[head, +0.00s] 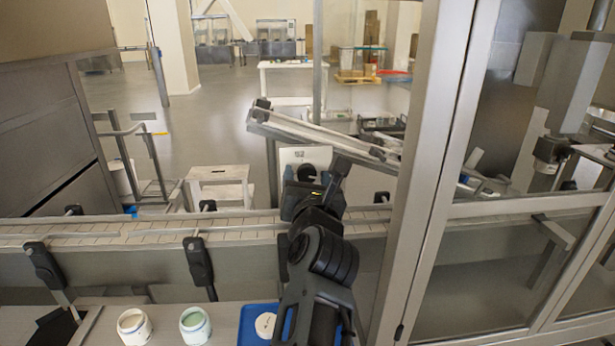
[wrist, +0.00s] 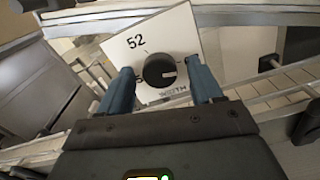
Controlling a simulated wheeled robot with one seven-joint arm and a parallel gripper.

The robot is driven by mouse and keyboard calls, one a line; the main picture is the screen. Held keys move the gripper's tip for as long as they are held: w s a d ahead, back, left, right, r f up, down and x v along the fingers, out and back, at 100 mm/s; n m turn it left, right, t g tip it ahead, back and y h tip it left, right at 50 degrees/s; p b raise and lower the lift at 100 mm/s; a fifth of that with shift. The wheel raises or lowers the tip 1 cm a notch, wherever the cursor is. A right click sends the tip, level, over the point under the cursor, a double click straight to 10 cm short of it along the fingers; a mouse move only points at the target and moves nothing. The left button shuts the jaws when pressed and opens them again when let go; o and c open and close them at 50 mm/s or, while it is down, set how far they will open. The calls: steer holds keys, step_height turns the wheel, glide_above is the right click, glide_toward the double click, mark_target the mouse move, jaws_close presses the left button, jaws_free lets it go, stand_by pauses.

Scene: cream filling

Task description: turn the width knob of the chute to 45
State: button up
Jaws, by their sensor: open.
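The width knob (wrist: 159,71) is a round black knob with a pale pointer mark, on a white panel (wrist: 178,36). In the wrist view the panel reads 52 above the knob, and a partly hidden label below it ends in "TH". My gripper (wrist: 160,84) is open, with one blue finger on each side of the knob; I cannot tell whether they touch it. The sloping chute (head: 325,135) stands just above the panel.
A conveyor (head: 130,232) with side rails runs across below the panel. Two small jars (head: 134,326) (head: 195,324) and a blue tray (head: 252,322) sit at the front. A metal door frame (head: 430,150) stands close to the right of my arm.

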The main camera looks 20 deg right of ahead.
steer(key=shift+c, duration=0.4)
steer(key=c, duration=1)
